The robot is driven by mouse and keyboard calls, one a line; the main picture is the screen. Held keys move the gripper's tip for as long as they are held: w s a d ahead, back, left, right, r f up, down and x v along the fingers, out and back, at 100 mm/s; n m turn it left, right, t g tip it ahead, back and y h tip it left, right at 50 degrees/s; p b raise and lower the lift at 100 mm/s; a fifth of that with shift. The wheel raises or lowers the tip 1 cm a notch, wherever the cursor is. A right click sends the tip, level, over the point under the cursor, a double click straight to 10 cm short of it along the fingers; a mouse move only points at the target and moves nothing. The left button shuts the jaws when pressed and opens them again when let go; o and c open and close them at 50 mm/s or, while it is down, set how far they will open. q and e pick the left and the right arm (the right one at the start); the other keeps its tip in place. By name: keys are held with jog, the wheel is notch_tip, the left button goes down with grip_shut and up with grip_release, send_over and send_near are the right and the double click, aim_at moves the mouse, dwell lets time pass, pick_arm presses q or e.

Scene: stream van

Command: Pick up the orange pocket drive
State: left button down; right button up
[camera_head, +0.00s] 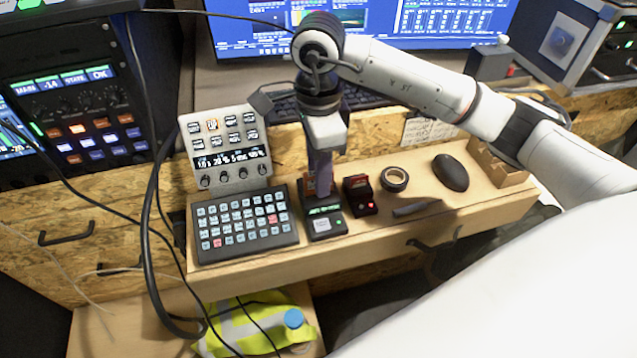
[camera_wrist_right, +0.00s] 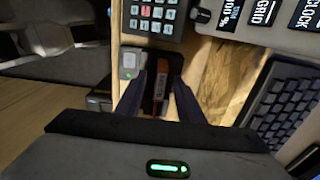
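The orange pocket drive (camera_wrist_right: 160,88) has a pale label and lies between the two fingers of my right gripper (camera_wrist_right: 160,84) in the right wrist view. The fingers are apart, with dark gaps on both sides of the drive. In the head view my right gripper (camera_head: 320,188) points down just behind a black device (camera_head: 323,223) with a green screen. Only a small orange patch of the drive (camera_head: 310,184) shows there, beside the finger. Its lower end is hidden. My left gripper is not in view.
A black block with a red top (camera_head: 360,194) stands close to the right. A button keypad (camera_head: 246,224) and an upright control panel (camera_head: 224,147) are to the left. A tape roll (camera_head: 395,179) and a dark mouse (camera_head: 451,172) lie further right. A keyboard (camera_wrist_right: 283,105) is behind.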

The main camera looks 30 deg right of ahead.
jog(key=shift+f, duration=0.7)
grip_shut()
